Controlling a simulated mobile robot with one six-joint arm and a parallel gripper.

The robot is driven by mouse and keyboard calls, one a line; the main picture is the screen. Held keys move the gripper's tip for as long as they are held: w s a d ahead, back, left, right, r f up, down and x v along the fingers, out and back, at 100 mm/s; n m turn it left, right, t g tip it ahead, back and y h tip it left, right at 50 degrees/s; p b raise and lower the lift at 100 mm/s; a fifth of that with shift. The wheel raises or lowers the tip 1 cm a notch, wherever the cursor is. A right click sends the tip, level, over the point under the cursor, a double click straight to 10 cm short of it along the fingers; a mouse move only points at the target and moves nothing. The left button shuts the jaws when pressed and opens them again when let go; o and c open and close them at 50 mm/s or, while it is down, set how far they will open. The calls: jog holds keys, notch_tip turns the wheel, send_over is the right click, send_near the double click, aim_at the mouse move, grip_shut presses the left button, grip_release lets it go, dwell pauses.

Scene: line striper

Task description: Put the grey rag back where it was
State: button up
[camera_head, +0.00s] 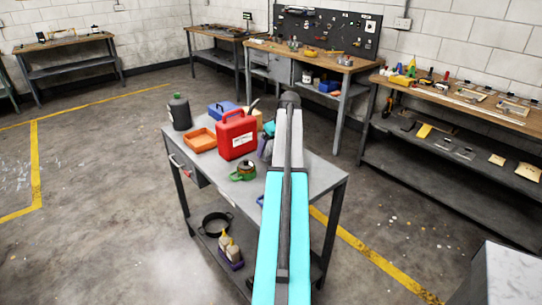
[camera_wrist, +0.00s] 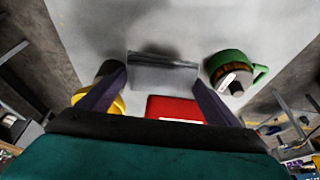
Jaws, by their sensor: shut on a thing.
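The grey rag (camera_wrist: 164,76) shows in the wrist view as a folded, block-like grey piece between my fingertips. My gripper (camera_wrist: 162,82) is shut on it, with one dark purple finger at each side. The rag is over the grey tabletop (camera_wrist: 165,22); I cannot tell whether it touches the top. In the head view my own arm covers most of the gripper, and the rag cannot be made out. No mark of the rag's earlier place shows.
On the metal table (camera_head: 312,172) stand a red canister (camera_head: 237,137), a green-and-brown round container (camera_head: 243,172), an orange tray (camera_head: 201,140), a dark bottle (camera_head: 180,112) and a blue box (camera_head: 222,109). A yellow container (camera_wrist: 112,103) is beside the left finger. The table's near right is largely clear.

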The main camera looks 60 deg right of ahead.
notch_tip(320, 180, up, 3)
jog(key=shift+s+f+b, duration=0.1)
jog(key=shift+f+b, duration=0.1)
jog(key=shift+b, duration=0.15)
jog(key=s+a+b, duration=0.2)
jog(key=s+a, duration=0.1)
jog(key=s, duration=0.6)
jog(key=s+a+b, duration=0.1)
jog(key=s+a, duration=0.2)
jog(key=s, duration=0.6)
jog(key=shift+b, duration=0.35)
